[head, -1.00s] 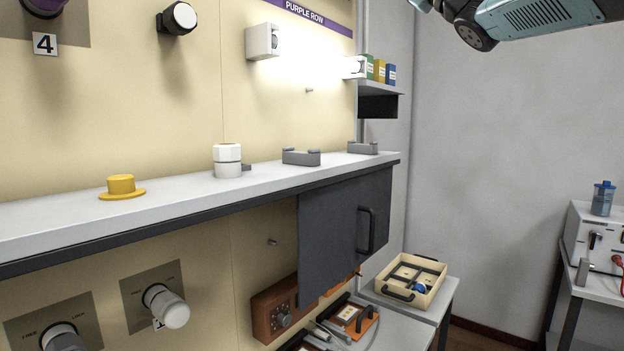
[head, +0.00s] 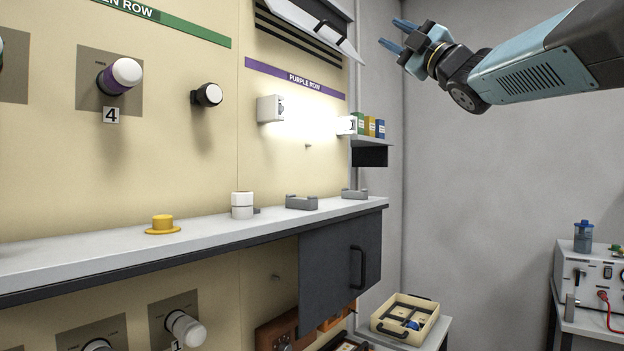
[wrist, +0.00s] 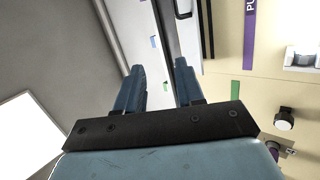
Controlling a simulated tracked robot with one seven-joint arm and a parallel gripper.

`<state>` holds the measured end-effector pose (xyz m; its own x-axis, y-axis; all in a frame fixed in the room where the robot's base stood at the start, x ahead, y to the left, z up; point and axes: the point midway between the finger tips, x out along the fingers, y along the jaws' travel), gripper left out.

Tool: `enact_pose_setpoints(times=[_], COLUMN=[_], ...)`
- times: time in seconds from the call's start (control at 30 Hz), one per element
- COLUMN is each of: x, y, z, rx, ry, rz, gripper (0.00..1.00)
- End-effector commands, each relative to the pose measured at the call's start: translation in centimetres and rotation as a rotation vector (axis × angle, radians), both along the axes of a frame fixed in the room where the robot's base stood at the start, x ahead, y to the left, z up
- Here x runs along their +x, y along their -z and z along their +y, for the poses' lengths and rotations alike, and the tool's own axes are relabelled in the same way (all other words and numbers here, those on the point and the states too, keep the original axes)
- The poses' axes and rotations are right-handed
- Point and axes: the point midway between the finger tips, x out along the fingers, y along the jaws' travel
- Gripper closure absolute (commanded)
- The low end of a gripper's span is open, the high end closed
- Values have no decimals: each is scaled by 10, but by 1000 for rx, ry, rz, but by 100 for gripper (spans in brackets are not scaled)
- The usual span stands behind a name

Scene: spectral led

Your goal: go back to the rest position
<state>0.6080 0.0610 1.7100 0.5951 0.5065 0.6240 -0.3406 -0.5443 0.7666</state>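My gripper (head: 396,34) is raised high at the upper right in the head view, with its two blue fingers pointing left toward the panel wall. The wrist view also shows my gripper (wrist: 160,72), its fingers apart with nothing between them. It touches nothing that I can see. My arm stretches in from the right edge of the head view.
A long shelf (head: 100,243) on the panel wall carries a yellow knob-like piece (head: 163,224), a white cylinder (head: 242,205) and grey holders (head: 301,202). A flap cabinet (head: 310,28) hangs left of my gripper. A tray (head: 405,318) stands low. Right of the panel is free air.

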Motion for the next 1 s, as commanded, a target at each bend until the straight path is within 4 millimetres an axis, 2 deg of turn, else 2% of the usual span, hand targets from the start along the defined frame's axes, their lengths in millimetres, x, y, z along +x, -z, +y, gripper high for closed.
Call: enact_pose_setpoints(times=[0.27, 0.37, 0.43, 0.57, 0.67, 0.8, 0.87, 1.0], x=[8, 11, 12, 7, -4, -31, -46, -88], y=[34, 58, 83, 145, 199, 280, 314, 389], z=[-25, -38, -49, -69, -81, -89, -90, -88], rx=[142, 215, 279, 414, 514, 641, 687, 786], ry=[98, 146, 189, 277, 343, 431, 468, 549], rz=[189, 295, 390, 609, 785, 1034, 1139, 1380], gripper=[62, 62, 62, 62, 62, 62, 62, 62])
